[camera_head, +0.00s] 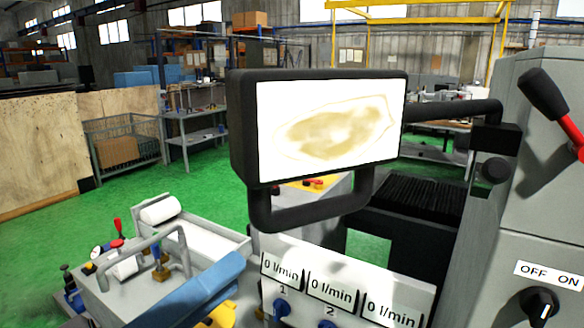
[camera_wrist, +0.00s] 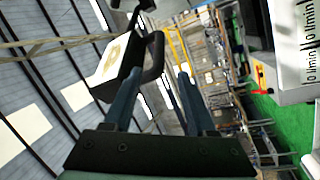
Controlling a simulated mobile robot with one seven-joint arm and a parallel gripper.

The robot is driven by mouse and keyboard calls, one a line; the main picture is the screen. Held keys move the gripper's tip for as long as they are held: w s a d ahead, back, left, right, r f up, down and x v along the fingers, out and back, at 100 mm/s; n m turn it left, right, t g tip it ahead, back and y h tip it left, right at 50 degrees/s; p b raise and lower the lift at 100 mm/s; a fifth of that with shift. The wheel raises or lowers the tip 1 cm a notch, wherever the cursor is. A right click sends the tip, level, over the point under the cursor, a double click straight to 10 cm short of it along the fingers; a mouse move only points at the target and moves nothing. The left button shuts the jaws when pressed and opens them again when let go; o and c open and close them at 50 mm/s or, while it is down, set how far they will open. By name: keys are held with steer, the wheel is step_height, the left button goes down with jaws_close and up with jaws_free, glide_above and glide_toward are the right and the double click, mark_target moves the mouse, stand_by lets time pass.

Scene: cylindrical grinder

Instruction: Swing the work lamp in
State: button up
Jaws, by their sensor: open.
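The work lamp (camera_head: 240,130) is a black rectangular head with a lit white panel and a black loop handle (camera_head: 310,213) below it. A black arm joins it to the grey machine column at the right. In the wrist view the lamp (camera_wrist: 131,58) is at the upper left, with its handle (camera_wrist: 155,50) reaching toward my fingers. My gripper (camera_wrist: 158,75) is open, its two bluish fingers apart. The handle appears just beyond or near the fingertips; I cannot tell whether it lies between them.
A control panel with a knob (camera_head: 540,305) and a red-and-black lever (camera_head: 548,98) are on the column at right. Flow panels marked "0 l/min" (camera_head: 333,292) stand below the lamp. A metal tray (camera_head: 245,245) is at lower left. Green floor lies open behind.

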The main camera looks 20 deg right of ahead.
mark_target(331, 199)
steer(key=p+x, duration=0.2)
steer(key=x, duration=0.3)
steer(key=p+x, duration=0.3)
steer(key=x, duration=0.3)
steer(key=shift+s+d+r, duration=0.1)
steer(key=shift+d+r, duration=0.15)
steer(key=shift+d, duration=0.1)
steer(key=shift+w+d, duration=0.35)
steer(key=shift+d, duration=0.25)
steer(key=shift+c, duration=0.4)
jaws_close()
